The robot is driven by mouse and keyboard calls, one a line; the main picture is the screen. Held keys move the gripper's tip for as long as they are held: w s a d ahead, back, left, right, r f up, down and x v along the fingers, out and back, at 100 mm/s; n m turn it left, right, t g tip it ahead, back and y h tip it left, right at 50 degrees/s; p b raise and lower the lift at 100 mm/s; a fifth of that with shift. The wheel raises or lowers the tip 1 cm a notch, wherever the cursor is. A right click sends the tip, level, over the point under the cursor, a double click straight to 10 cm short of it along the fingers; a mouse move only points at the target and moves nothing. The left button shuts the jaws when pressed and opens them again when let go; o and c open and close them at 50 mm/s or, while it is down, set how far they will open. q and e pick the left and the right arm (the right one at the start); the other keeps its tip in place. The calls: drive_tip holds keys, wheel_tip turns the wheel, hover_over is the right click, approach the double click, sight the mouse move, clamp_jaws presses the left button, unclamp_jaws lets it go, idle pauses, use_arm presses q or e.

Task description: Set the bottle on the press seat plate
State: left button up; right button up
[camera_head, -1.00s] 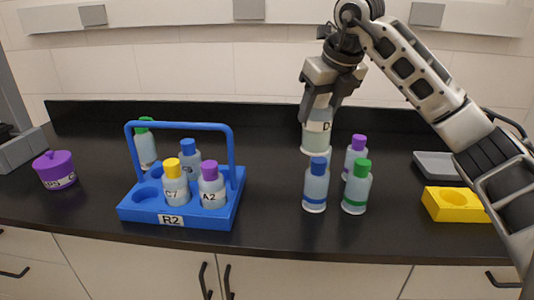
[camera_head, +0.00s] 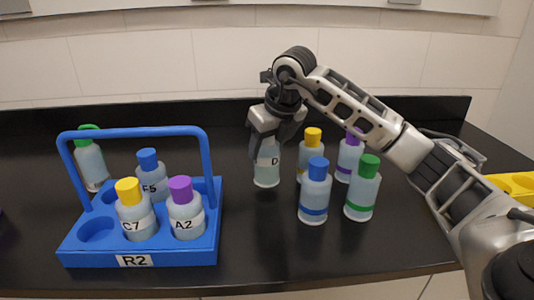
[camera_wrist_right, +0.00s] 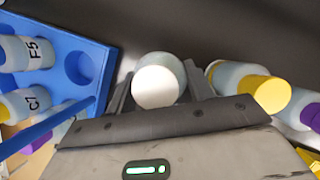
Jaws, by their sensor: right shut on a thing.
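My right gripper (camera_head: 265,128) is shut on a clear bottle labelled D (camera_head: 267,171). In the right wrist view its round white top (camera_wrist_right: 156,86) sits between the two fingers of the gripper (camera_wrist_right: 158,92). The bottle hangs upright, right of the blue rack and left of a group of loose bottles. I cannot tell whether its base touches the dark worktop. No press seat plate can be made out for certain. A yellow block with a round recess (camera_head: 516,182) is at the right edge. My left gripper is not in view.
The blue rack R2 (camera_head: 140,256) holds several capped bottles under its tall handle. Loose bottles with yellow (camera_head: 313,138), blue (camera_head: 317,168), green (camera_head: 369,166) and purple (camera_head: 350,158) caps stand right of bottle D. The worktop (camera_head: 260,240) in front is clear.

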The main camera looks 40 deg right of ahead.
drive_tip(key=shift+w+f, duration=0.1)
drive_tip(key=shift+f, duration=0.9)
drive_tip(key=shift+f, duration=0.15)
drive_tip(key=o, duration=1.5)
drive_tip(key=shift+c, duration=0.2)
